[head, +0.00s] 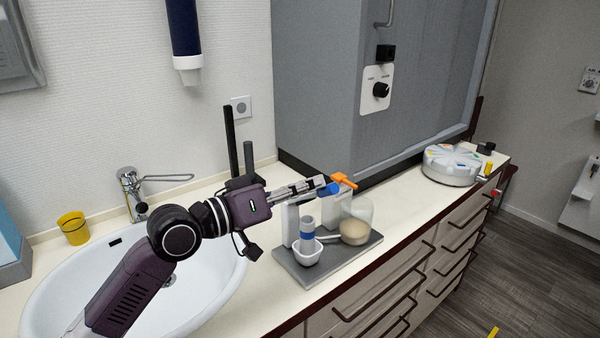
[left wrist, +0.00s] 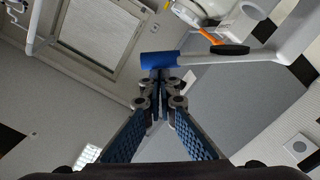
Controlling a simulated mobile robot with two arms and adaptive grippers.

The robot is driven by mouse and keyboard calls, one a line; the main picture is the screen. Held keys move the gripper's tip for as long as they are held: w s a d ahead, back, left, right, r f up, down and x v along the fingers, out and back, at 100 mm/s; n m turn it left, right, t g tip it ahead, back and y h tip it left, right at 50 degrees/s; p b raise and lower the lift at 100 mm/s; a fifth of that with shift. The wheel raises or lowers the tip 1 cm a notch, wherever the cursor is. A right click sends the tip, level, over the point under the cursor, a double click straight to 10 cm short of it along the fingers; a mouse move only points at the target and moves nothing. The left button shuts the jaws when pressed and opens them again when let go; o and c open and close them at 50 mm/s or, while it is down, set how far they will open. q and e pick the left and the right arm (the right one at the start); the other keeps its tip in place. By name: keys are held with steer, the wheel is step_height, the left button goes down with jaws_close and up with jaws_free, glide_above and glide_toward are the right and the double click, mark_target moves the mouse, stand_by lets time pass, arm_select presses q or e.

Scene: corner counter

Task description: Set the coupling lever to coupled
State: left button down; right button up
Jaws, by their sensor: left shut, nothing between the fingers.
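My left gripper (head: 318,186) is shut and empty, its fingertips pointing right above a grey tray (head: 292,276). At the fingertips is a blue grip (head: 331,188), which I take to be the end of the coupling lever. In the left wrist view the blue grip (left wrist: 159,58) sits on a white bar, just beyond or against the tips of my left gripper (left wrist: 158,76); contact cannot be told. An orange piece (head: 343,181) shows just beyond the blue grip. The white apparatus (head: 290,225) below is partly hidden by my arm. My right gripper is not in view.
A white cup (head: 307,256) and a clear domed vessel (head: 356,218) stand on the tray. A sink (head: 205,305) lies left, with a yellow cup (head: 73,228). A grey cabinet (head: 325,100) rises behind. A round white device (head: 450,167) stands farther right; counter between is mostly clear.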

arm_select(q)
steer(key=s+d+f+m+b, duration=0.1)
steer(key=s+f+m+b, duration=0.1)
steer(key=f, duration=0.3)
steer(key=s+d+f+m+b, duration=0.1)
steer(key=f+m+b, duration=0.1)
steer(key=f+m, duration=0.2)
steer(key=shift+s+d+f+m+y+b, duration=0.3)
steer(key=shift+s+f+m+b, duration=0.1)
steer(key=shift+m, duration=0.3)
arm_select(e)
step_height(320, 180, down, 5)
arm_select(q)
steer(key=shift+f, duration=0.15)
step_height(320, 180, up, 6)
steer(key=f+p, duration=0.1)
steer(key=p, duration=0.4)
steer(key=f+b+v, duration=0.1)
steer(key=b+v, duration=0.2)
steer(key=v, duration=0.7)
steer(key=shift+s+a+r+t, duration=0.15)
steer(key=shift+s+a+t, duration=0.1)
steer(key=shift+s+t, duration=0.05)
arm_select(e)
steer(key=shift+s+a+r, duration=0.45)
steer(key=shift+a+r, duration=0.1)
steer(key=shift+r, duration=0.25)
